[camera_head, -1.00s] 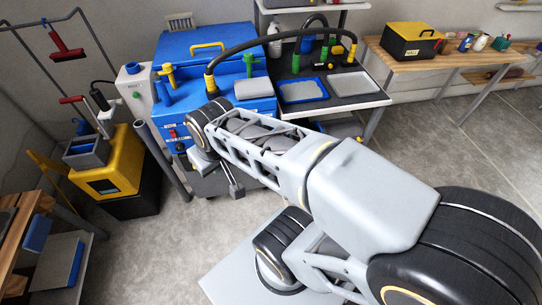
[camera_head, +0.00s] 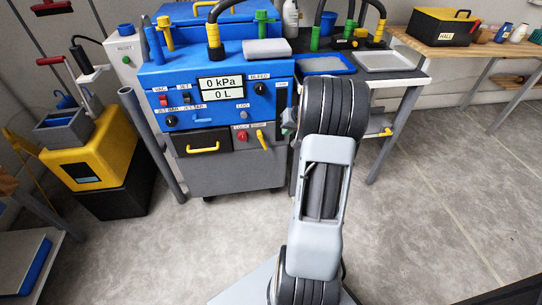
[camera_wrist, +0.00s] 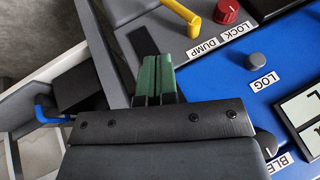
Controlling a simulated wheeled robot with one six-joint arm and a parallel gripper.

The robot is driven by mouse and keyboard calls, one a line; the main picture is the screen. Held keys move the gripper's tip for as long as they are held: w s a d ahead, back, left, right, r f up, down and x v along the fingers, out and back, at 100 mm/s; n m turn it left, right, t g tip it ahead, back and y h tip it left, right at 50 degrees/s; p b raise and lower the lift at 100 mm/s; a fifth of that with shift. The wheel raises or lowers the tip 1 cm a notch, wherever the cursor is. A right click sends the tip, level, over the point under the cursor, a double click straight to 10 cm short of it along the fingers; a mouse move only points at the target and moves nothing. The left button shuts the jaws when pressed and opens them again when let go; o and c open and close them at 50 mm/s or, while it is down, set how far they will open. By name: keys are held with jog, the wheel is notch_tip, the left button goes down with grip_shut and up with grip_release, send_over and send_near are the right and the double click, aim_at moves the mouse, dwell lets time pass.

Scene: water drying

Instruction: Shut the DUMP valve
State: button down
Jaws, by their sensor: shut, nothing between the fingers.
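The DUMP valve is a yellow lever (camera_head: 262,139) on the front of the blue machine (camera_head: 180,75), under its DUMP label, low on the right side. The lever slants down to the right in the head view. In the wrist view the yellow lever (camera_wrist: 183,13) is at the top, beside the DUMP label (camera_wrist: 202,48). My gripper (camera_wrist: 155,62) shows green fingertips pressed together, with nothing between them. The fingertips are beside the panel, apart from the lever.
A red LOCK knob (camera_head: 242,136) sits just left of the lever. A grey LOG knob (camera_wrist: 261,63) is also near. The display (camera_head: 221,88) reads 0 kPa and 0 L. A black drawer (camera_head: 203,143) with a yellow handle is at left. Floor in front is clear.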

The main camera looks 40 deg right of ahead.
aim_at(266, 148)
jog(key=shift+b+x, duration=2.2)
jog(key=shift+x, duration=5)
jog(key=b, duration=0.2)
jog(key=a+f+b, duration=0.1)
jog(key=b, duration=0.1)
jog(key=shift+w+a+f, duration=0.15)
jog(key=shift+w+f, duration=0.05)
jog(key=shift+w, duration=0.1)
jog(key=shift+r, duration=0.15)
